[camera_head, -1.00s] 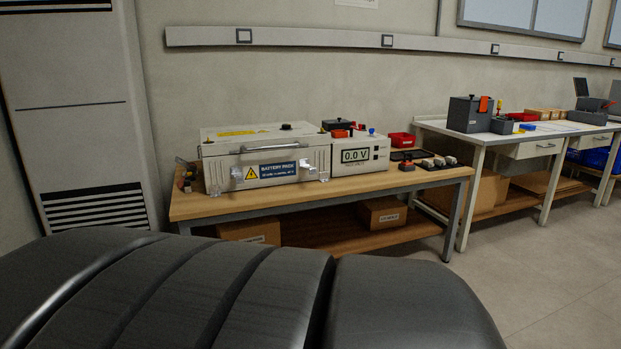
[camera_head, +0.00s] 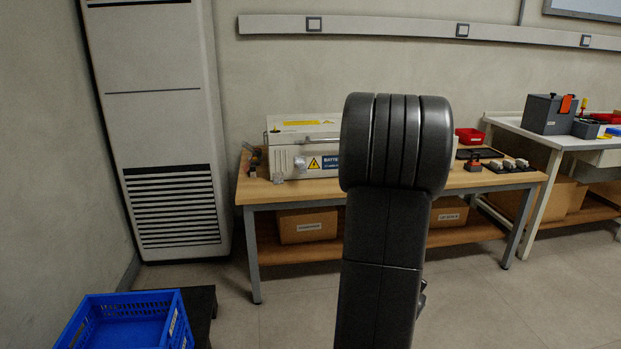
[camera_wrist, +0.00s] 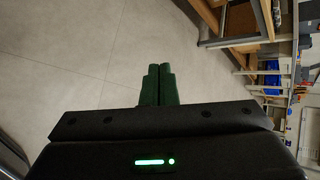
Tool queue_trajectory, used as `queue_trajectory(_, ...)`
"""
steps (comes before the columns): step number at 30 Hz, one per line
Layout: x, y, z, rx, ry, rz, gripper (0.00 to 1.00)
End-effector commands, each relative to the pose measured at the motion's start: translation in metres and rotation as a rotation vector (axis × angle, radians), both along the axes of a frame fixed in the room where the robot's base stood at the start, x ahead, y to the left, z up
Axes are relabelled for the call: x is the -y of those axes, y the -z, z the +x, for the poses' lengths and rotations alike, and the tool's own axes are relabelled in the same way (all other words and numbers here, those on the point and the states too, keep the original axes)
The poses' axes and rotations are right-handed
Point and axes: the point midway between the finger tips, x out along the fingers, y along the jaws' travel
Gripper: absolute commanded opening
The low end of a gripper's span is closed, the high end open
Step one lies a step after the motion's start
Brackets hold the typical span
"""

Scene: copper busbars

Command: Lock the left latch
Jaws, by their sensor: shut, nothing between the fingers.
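The pale battery pack case (camera_head: 300,135) stands on the wooden workbench in the head view, lid down, with a yellow warning sign and a blue label on its front. A small silver fitting (camera_head: 299,162) on the left of its front looks like the left latch. It is too small to tell whether it is locked. My arm hides the right part of the case. My gripper (camera_wrist: 158,72) shows in the wrist view with its green fingers together and empty, over bare floor and away from the case.
The wooden workbench (camera_head: 257,196) has cardboard boxes on its lower shelf. A blue crate (camera_head: 130,320) stands at lower left, near a tall white cabinet (camera_head: 158,110). A white table (camera_head: 575,145) stands at right. Floor before the bench is clear.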

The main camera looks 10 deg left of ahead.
Motion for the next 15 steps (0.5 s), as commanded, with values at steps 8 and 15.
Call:
queue_trajectory(8, 0.017, -0.007, 0.055, 0.439, 0.451, 0.375, 0.00)
queue_trajectory(15, 0.024, -0.012, 0.068, 0.822, 0.641, 0.673, 0.00)
